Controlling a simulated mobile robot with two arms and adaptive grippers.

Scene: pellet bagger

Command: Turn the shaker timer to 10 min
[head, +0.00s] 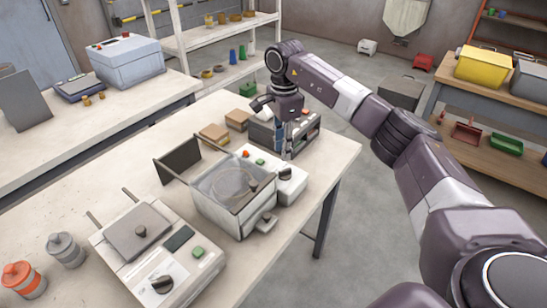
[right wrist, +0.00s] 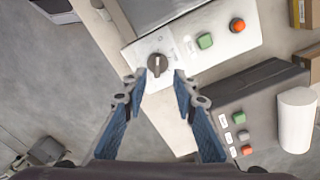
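The shaker is a pale box with a clear-topped tray (head: 232,190) and a white control panel (head: 272,177) on the work table. The panel carries a dark timer knob (head: 285,172), a green button and an orange button. In the right wrist view the knob (right wrist: 157,65) has a light pointer mark; the scale is too small to read. My right gripper (head: 287,153) points down above the panel. In the right wrist view its blue-padded fingers (right wrist: 155,78) are apart, with the knob just beyond the gap between their tips, nothing held. My left gripper is not in view.
A dark grey device (head: 302,126) with buttons stands close behind the right gripper, also in the right wrist view (right wrist: 248,115). A second machine (head: 150,245) with its own knob and green button stands front left.

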